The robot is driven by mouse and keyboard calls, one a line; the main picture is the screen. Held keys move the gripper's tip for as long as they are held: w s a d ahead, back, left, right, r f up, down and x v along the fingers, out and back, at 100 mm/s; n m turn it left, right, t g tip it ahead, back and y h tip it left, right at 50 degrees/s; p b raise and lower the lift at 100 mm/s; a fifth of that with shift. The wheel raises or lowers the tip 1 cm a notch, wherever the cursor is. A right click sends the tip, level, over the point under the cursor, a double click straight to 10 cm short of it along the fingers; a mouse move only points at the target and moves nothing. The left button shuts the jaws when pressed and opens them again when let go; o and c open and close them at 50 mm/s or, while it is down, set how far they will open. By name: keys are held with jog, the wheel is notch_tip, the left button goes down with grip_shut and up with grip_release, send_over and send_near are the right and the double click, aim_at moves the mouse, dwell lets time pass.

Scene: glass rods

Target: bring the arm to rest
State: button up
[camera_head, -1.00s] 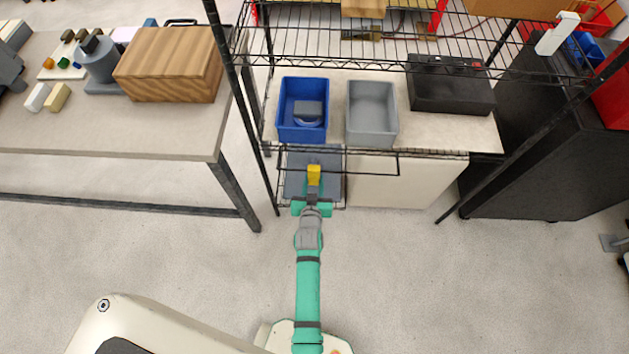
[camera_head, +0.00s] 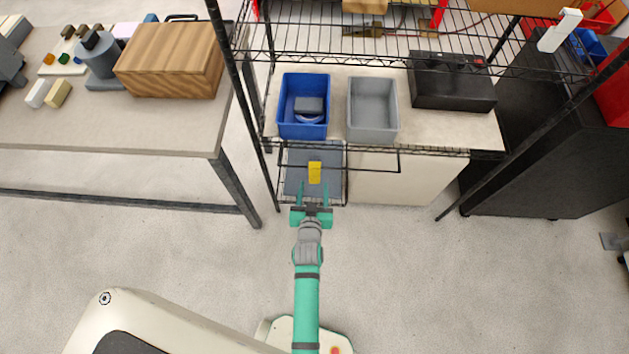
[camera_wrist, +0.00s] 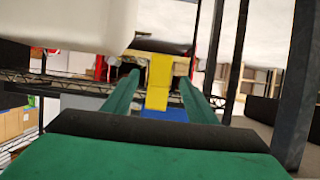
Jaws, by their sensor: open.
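My gripper (camera_head: 314,187) is open and empty, at the front of the wire rack's lower level. Its two green fingers point toward the rack. A yellow block (camera_head: 314,172) stands just beyond the fingertips, over a grey surface (camera_head: 297,180). The block also shows in the wrist view (camera_wrist: 159,78), seen between the two fingers and apart from them. My green arm stretches back from the gripper toward my base.
A blue bin (camera_head: 289,132) with a dark item inside, a grey bin (camera_head: 372,134) and a black box (camera_head: 450,88) sit on the shelf above. A table (camera_head: 120,135) stands at left. A black rack post (camera_head: 245,90) rises left of my gripper. Floor in front is clear.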

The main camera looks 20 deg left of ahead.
jog(key=shift+v, duration=2.5)
jog(key=s+d+r+m+t+h, duration=0.1)
jog(key=s+d+r, duration=0.25)
jog(key=s, duration=0.35)
jog(key=s+d+r, duration=0.2)
jog(key=s+d, duration=0.3)
jog(key=s, duration=0.1)
jog(key=s+d+r+m+t+h, duration=0.1)
jog(key=s+d+r, duration=0.4)
jog(key=s+r, duration=0.6)
jog(key=shift+s+d+r+m+h, duration=0.2)
jog(key=shift+s+r+m+h, duration=0.3)
jog(key=shift+r+h, duration=0.6)
jog(key=shift+w+r, duration=0.1)
jog(key=shift+r, duration=0.05)
